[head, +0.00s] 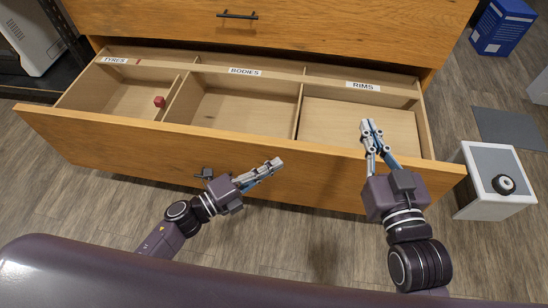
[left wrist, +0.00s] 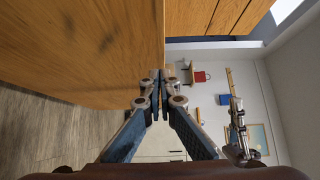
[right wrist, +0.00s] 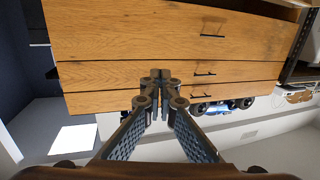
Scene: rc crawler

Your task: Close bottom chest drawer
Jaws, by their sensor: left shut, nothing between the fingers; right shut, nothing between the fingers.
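The bottom chest drawer (head: 130,140) is pulled out from the wooden chest (head: 330,35). Its compartments carry the labels TYRES, BODIES and RIMS. A small red piece lies in the TYRES compartment; the BODIES and RIMS compartments look empty. My left gripper (head: 278,163) is shut and empty, at the drawer's front panel near its middle; contact cannot be told. The front panel also fills the upper left of the left wrist view (left wrist: 80,50). My right gripper (head: 367,124) is shut and empty, with its fingertips over the RIMS side of the drawer. The drawer handle (head: 205,174) is partly hidden.
A white box-like stand (head: 495,165) with a small black wheel on top is right of the drawer. A blue box (head: 502,27) stands at the back right. A dark shelf with a white device is at the left. Wooden floor lies in front.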

